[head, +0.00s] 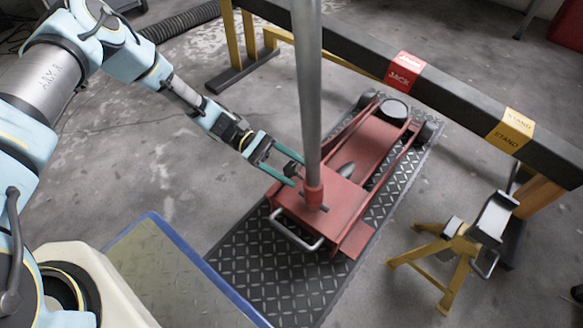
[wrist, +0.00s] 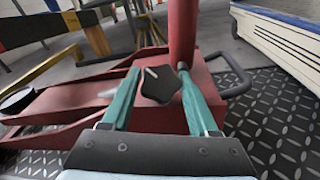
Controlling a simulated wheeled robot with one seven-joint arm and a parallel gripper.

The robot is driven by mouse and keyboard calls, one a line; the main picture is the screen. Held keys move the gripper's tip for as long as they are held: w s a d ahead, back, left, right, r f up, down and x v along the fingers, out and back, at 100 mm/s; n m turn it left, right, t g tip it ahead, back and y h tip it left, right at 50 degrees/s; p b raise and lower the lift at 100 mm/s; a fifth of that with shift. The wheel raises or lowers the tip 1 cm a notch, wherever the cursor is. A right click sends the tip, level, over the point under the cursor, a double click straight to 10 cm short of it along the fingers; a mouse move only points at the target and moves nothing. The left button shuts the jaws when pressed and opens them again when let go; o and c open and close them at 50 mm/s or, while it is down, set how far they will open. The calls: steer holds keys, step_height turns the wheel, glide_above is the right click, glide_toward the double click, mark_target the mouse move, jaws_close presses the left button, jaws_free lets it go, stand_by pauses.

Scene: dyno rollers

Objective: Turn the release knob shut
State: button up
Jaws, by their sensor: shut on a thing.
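The release knob (wrist: 157,84) is a black star-shaped knob with a white line, at the foot of the jack's handle. The red floor jack (head: 330,190) stands on a dark tread-plate mat, with its long grey handle (head: 308,90) upright from a red socket (wrist: 183,35). My gripper (head: 297,171) reaches in from the left beside the socket. In the wrist view its teal fingers (wrist: 158,76) are shut on the knob, one on each side, and the right finger lies close to the socket.
A yellow jack stand (head: 455,245) is on the floor at right. A dark beam with a red JACK label (head: 404,70) and a yellow STAND label (head: 510,130) runs behind the jack. The tread-plate mat (head: 255,275) is bare in front.

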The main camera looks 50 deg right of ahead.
steer(key=shift+m+t+y, duration=0.4)
steer(key=shift+m+y, duration=0.7)
steer(key=shift+m, duration=0.3)
steer(key=o, duration=1.3)
steer(key=shift+o, duration=0.2)
steer(key=shift+w, duration=0.1)
steer(key=w+r+p, duration=0.2)
steer(key=w+p, duration=0.1)
steer(key=w, duration=0.7)
steer(key=shift+w+d, duration=0.25)
steer(key=shift+d, duration=0.15)
